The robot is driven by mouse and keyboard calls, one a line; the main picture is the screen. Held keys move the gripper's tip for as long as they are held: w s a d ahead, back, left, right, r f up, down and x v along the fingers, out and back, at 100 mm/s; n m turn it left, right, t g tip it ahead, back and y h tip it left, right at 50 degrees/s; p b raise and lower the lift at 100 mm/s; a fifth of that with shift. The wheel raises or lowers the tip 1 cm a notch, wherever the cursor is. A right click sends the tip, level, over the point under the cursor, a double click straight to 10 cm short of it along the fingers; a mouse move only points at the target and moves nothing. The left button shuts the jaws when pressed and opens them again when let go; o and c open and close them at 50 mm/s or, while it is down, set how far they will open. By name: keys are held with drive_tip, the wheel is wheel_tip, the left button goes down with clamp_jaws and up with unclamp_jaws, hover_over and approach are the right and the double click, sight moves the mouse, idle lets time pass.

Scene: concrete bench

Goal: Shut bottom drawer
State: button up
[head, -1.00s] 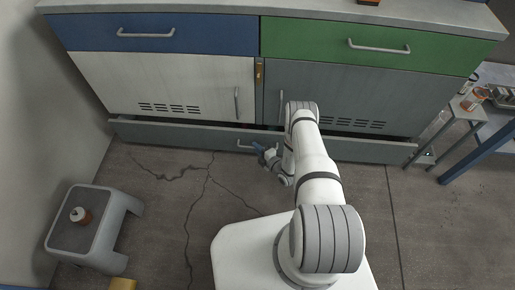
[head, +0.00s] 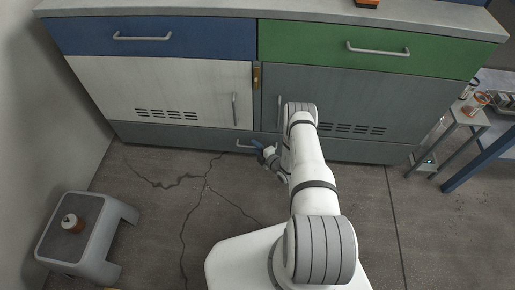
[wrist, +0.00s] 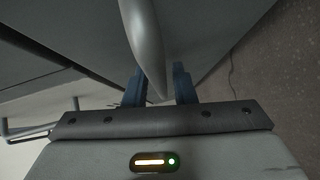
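The bottom drawer (head: 190,136) is the long grey front along the foot of the cabinet. In the head view its front looks flush with the cabinet, with no open gap above it. Its handle (head: 245,146) is partly hidden by my gripper (head: 258,146). In the wrist view the handle (wrist: 143,38) runs between the two blue fingers of my gripper (wrist: 160,72). The fingers are apart, with a small gap beside the handle on the right. I cannot tell whether the handle touches the left finger.
Above are a white door (head: 165,85), a grey door (head: 345,105), a blue drawer (head: 150,37) and a green drawer (head: 375,48), all shut. A grey stool (head: 92,232) with a small jar (head: 73,223) stands at left. A blue-legged table (head: 480,158) is at right.

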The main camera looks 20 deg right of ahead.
drive_tip(key=shift+o, duration=0.6)
drive_tip(key=shift+s, duration=0.15)
drive_tip(key=p+v, duration=0.2)
drive_tip(key=v, duration=0.5)
drive_tip(key=shift+s+d, duration=0.2)
drive_tip(key=shift+s, duration=0.1)
